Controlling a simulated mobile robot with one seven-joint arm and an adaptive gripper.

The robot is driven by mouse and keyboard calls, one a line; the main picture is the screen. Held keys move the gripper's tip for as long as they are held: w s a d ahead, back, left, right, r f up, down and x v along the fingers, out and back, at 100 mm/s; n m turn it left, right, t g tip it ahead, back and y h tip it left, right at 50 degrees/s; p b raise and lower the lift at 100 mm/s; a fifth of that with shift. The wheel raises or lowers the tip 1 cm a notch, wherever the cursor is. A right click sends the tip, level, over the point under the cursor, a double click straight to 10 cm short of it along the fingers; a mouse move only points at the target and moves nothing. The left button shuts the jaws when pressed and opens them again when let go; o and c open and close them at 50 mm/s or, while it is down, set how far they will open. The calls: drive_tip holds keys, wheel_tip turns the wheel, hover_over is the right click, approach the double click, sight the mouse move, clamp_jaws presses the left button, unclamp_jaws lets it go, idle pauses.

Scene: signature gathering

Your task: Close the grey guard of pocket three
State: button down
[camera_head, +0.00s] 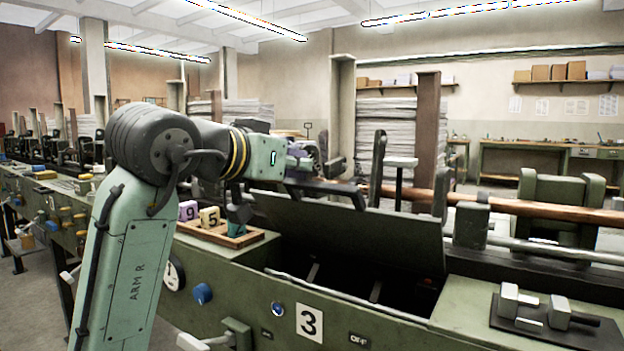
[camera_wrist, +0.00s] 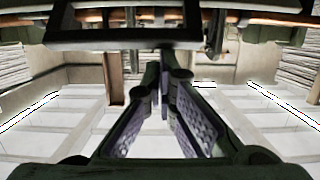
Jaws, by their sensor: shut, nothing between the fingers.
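The guard (camera_head: 350,235) of pocket three is a wide dark grey-green panel. It stands raised and tilted above the pocket, whose dark inside (camera_head: 340,285) shows below it. A dark bar-shaped handle (camera_head: 325,187) runs along its upper edge. The number plate "3" (camera_head: 309,322) is on the front panel below. My gripper (camera_head: 335,166) is just above and behind the handle, pointing right; contact cannot be told. In the wrist view my gripper (camera_wrist: 165,78) is shut and empty, with a dark frame, probably the handle, near its tips.
A wooden tray (camera_head: 252,238) with number blocks sits left of the pocket. A dark plate (camera_head: 592,335) with metal blocks lies to the right. Dark posts (camera_head: 377,168) and a copper-coloured rail (camera_head: 510,205) stand behind the guard.

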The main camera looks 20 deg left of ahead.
drive_tip(key=s+a+f+t+b, duration=0.1)
drive_tip(key=s+f+t+b, duration=0.3)
drive_tip(key=f+b, duration=0.5)
drive_tip(key=s+f+t+h+b, duration=0.1)
drive_tip(key=s+f+t+b, duration=0.3)
drive_tip(key=f+b, duration=0.5)
drive_tip(key=shift+s+a+f+t+h+b, duration=0.3)
drive_tip(key=shift+s+a+f+b, duration=0.15)
drive_tip(key=shift+b, duration=0.55)
